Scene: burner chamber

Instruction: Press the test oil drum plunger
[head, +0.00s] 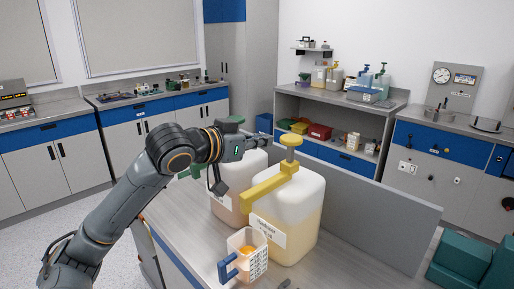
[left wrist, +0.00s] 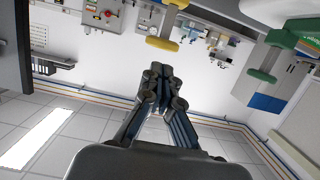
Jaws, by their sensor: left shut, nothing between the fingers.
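A large translucent drum (head: 309,205) with pale yellow liquid stands on the bench. Its yellow plunger (head: 290,147) with a long spout rises from the top; the yellow plunger also shows in the left wrist view (left wrist: 165,38). A second drum (head: 228,205) with pinkish liquid stands behind to the left, with a green plunger (head: 232,120), also in the left wrist view (left wrist: 262,75). The drum labels are too small to read surely. My left gripper (head: 238,150) is shut and empty; in the left wrist view its closed fingers (left wrist: 160,82) appear between the plungers. My right gripper is not in view.
A measuring jug (head: 247,252) with a blue handle and orange liquid stands below the yellow spout. A grey panel (head: 385,212) borders the bench behind the drums. A teal object (head: 465,255) sits at the lower right. Back counters hold bottles and instruments.

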